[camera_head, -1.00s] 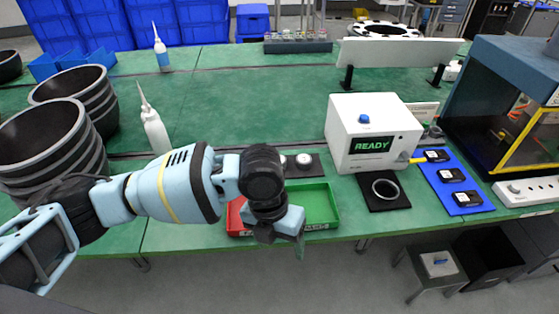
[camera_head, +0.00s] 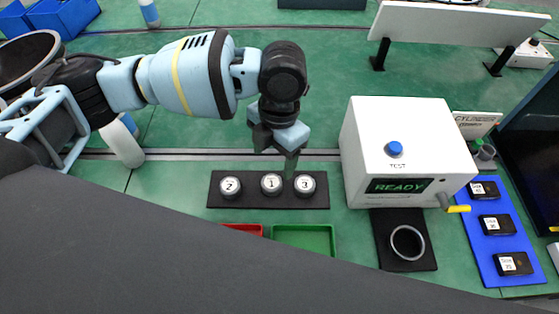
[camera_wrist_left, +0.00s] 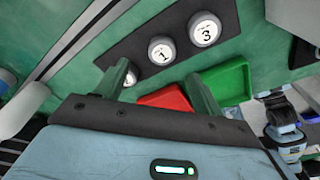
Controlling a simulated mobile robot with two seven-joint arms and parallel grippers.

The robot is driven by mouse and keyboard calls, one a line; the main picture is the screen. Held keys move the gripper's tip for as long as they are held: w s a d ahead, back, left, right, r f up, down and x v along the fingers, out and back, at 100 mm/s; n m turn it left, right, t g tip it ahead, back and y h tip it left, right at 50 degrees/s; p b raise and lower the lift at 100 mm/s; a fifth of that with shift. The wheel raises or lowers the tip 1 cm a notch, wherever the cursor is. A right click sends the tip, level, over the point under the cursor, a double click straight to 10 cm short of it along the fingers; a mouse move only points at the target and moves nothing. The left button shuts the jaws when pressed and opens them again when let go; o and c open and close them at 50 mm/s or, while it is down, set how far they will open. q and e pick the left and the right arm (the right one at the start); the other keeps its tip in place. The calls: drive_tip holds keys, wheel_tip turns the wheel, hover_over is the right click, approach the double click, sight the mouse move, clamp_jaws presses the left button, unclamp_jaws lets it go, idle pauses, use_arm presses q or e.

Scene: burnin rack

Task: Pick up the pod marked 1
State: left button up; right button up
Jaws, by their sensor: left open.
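The pod marked 1 (camera_head: 271,184) is a round, white-topped pod in the middle of a black holder (camera_head: 240,201), between the pod marked 2 (camera_head: 230,187) and the pod marked 3 (camera_head: 305,185). My left gripper (camera_head: 290,172) hangs over the holder's back edge, its fingers between pods 1 and 3 in the picture. In the left wrist view the gripper (camera_wrist_left: 157,73) is open and empty, with pod 1 (camera_wrist_left: 162,50) just beyond the gap between its fingers and pod 3 (camera_wrist_left: 205,29) farther right. Pod 2 is mostly hidden behind a finger there.
A red tray (camera_head: 245,229) and a green tray (camera_head: 303,238) lie in front of the holder. A white tester (camera_head: 405,135) reading READY stands to the right, with a black ring pad (camera_head: 405,262) before it. A white bottle (camera_head: 122,145) stands left.

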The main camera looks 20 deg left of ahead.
sight(272, 182)
use_arm(q)
drive_tip(key=shift+s, duration=0.1)
drive_tip(key=shift+s+f, duration=0.1)
drive_tip(key=shift+f, duration=0.05)
drive_tip(key=shift+s+f, duration=0.15)
drive_tip(key=shift+f, duration=1.1)
drive_tip(key=f, duration=0.5)
drive_tip(key=shift+s+a, duration=0.1)
drive_tip(key=shift+s, duration=0.15)
use_arm(e)
drive_tip(key=shift+s, duration=0.45)
use_arm(q)
drive_tip(key=shift+r, duration=0.1)
drive_tip(key=c, duration=1.1)
use_arm(e)
drive_tip(key=shift+s, duration=0.1)
